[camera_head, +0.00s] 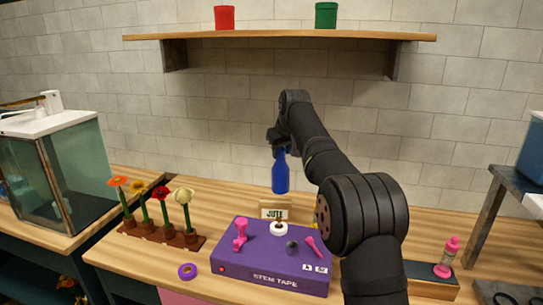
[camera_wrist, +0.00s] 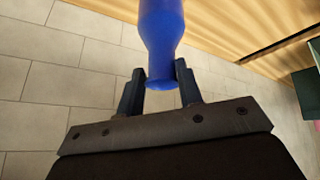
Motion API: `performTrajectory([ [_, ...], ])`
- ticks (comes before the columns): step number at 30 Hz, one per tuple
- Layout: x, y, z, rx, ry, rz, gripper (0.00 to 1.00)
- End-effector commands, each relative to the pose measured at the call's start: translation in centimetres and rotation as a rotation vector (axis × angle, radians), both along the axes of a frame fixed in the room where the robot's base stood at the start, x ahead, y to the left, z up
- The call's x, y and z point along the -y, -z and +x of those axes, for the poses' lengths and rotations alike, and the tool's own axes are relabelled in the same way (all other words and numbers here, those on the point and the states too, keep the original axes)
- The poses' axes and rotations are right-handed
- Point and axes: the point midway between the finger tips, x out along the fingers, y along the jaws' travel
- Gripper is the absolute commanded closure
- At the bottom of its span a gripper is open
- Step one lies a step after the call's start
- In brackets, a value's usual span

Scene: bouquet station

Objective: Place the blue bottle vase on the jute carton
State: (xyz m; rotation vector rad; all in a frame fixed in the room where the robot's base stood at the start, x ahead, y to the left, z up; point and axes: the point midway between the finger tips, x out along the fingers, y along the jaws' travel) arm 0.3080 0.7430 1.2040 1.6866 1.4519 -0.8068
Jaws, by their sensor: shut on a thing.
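The blue bottle vase (camera_head: 280,175) hangs upright in the air, held near its top by my gripper (camera_head: 279,146). In the wrist view, the bottle (camera_wrist: 162,30) stands between the two fingers of my gripper (camera_wrist: 159,80), which is shut on its neck. The jute carton (camera_head: 267,212), a small tan box marked "JUTE", is on the table below the bottle and behind the purple box. Its lower part is hidden, and I cannot tell whether the bottle is exactly over it.
A purple stem tape box (camera_head: 270,262) with pink tools stands in front of the carton. A flower rack (camera_head: 163,236) is at left, with a purple tape roll (camera_head: 187,271) near it. A shelf (camera_head: 280,37) is above.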

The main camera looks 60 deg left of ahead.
Motion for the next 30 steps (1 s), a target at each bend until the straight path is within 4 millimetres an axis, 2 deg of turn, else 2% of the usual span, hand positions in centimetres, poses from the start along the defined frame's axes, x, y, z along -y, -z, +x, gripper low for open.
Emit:
performTrajectory([
  [1, 0.8, -0.9, 0.8, 0.002, 0.004, 0.004, 1.00],
  [6, 3.1, -2.5, 2.6, 0.000, 0.003, 0.002, 1.00],
  [12, 4.4, -3.6, 3.9, 0.001, 0.002, 0.002, 1.00],
  [17, 5.4, -3.8, 5.5, -0.003, 0.005, 0.001, 1.00],
  [24, 6.9, -4.0, 9.0, -0.012, 0.010, 0.001, 1.00],
  [27, 6.8, -3.7, 9.3, -0.014, 0.008, 0.000, 1.00],
  [30, 6.0, -3.1, 8.8, -0.015, 0.006, 0.001, 1.00],
])
